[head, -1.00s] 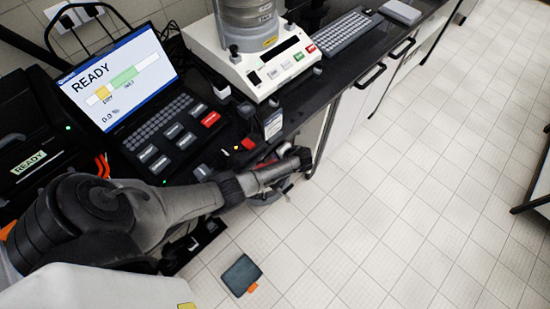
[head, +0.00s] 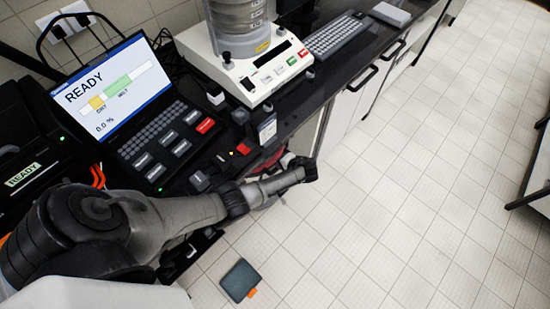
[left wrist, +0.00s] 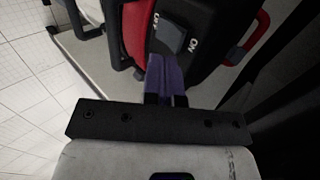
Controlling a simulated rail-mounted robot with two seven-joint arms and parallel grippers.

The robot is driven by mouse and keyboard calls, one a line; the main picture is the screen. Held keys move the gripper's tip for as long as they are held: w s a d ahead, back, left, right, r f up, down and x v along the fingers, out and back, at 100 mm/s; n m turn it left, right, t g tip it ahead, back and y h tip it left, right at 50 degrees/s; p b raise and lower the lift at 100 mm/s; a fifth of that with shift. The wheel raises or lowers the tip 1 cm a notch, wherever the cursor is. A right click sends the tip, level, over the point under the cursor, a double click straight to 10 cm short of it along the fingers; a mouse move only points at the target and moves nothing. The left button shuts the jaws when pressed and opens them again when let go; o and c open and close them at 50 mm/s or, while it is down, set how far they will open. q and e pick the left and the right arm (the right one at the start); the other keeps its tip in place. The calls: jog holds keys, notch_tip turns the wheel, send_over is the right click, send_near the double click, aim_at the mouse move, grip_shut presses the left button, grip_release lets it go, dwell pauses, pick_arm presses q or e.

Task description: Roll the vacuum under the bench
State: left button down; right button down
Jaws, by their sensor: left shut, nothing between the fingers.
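The vacuum (head: 289,158) is mostly hidden in the head view by my left arm and the bench (head: 325,85); a small red and pale part shows at the bench's open front. In the left wrist view, the vacuum's dark top (left wrist: 205,50) has a grey on/off switch, with a red section beside it and a red handle (left wrist: 262,38) at right. My left gripper (head: 308,169) is at the bench's front, below its top. Its purple fingers (left wrist: 165,80) are shut and empty, pointing at the switch area; contact is unclear. My right gripper is out of view.
A laptop (head: 115,85), a sieve shaker (head: 245,65) and a keyboard (head: 335,35) stand on the bench. A dark flat object with an orange tab (head: 240,280) lies on the floor.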

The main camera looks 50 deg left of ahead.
pick_arm(q)
jog(key=s+p+v, duration=0.1)
jog(key=v, duration=0.6)
jog(key=w+d+f+n+t+y+b, duration=0.15)
jog(key=w+f+b, duration=0.35)
jog(key=f+b, duration=0.75)
jog(key=w+d+f+y+b, duration=0.1)
jog(key=w+d+f+b, duration=0.35)
jog(key=b, duration=1.45)
jog(key=s+a+r+m+g+y, duration=0.25)
jog(key=a+r+y, duration=0.3)
jog(key=r, duration=0.35)
jog(key=shift+n+y, duration=0.3)
jog(key=shift+n, duration=0.2)
jog(key=a+b, duration=0.1)
jog(key=a, duration=0.3)
jog(key=s+a+b, duration=0.1)
jog(key=a, duration=0.3)
jog(key=a+b, duration=0.1)
jog(key=a, duration=0.3)
jog(key=shift+s+a+r, duration=0.2)
jog(key=shift+s+r, duration=0.05)
jog(key=shift+s, duration=0.15)
jog(key=shift+a, duration=0.1)
